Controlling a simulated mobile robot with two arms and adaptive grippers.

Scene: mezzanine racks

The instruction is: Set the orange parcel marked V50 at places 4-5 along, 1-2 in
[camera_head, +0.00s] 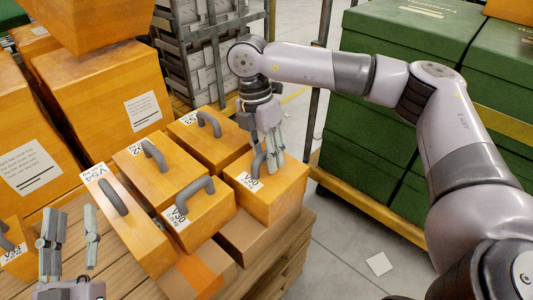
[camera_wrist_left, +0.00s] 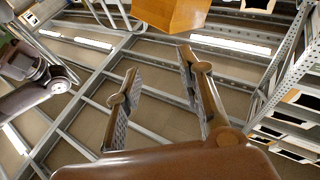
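An orange parcel marked V50 (camera_head: 285,191) with a grey handle is at the right end of the pallet stack, above a brown carton (camera_head: 232,237). My right gripper (camera_head: 275,167) is down at its handle. Its fingers look closed on the handle, which they partly cover. I cannot tell whether the parcel rests on the carton or hangs just above it.
Tall orange boxes (camera_head: 100,90) rise at the left. Green boxes (camera_head: 390,165) stand on a rack at the right.

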